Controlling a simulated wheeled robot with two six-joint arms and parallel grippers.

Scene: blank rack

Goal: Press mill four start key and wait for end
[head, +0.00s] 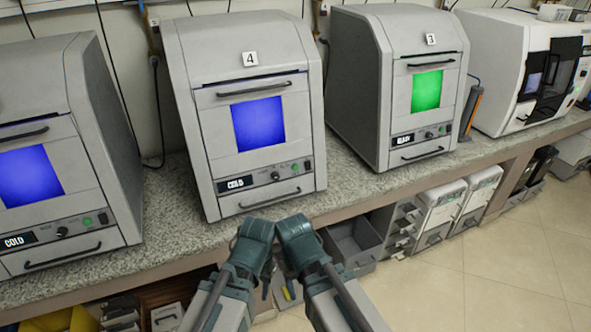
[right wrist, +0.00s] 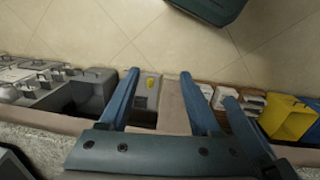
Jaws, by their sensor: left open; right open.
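Mill four (head: 247,115), a grey box unit labelled 4, stands on the counter, its window glowing blue. Its lower panel has a display (head: 236,184) reading COLD, a dark knob (head: 275,176), a small green key (head: 295,167) and a dark switch beside it. My left gripper (head: 267,280) hangs below the counter's front edge, apart from the mill; its fingers are mostly hidden behind my wrists. My right gripper (right wrist: 160,76) shows in the right wrist view with two blue fingers spread, nothing between them. Another blue finger shows close at its right.
Mill three (head: 402,80) stands to the right, its window green. Another COLD unit (head: 45,170) stands at the left with a blue window. A white machine (head: 510,60) is farther right. Grey bins and a yellow bin (right wrist: 287,117) sit under the granite counter (head: 345,185). The tiled floor (head: 490,270) is open at right.

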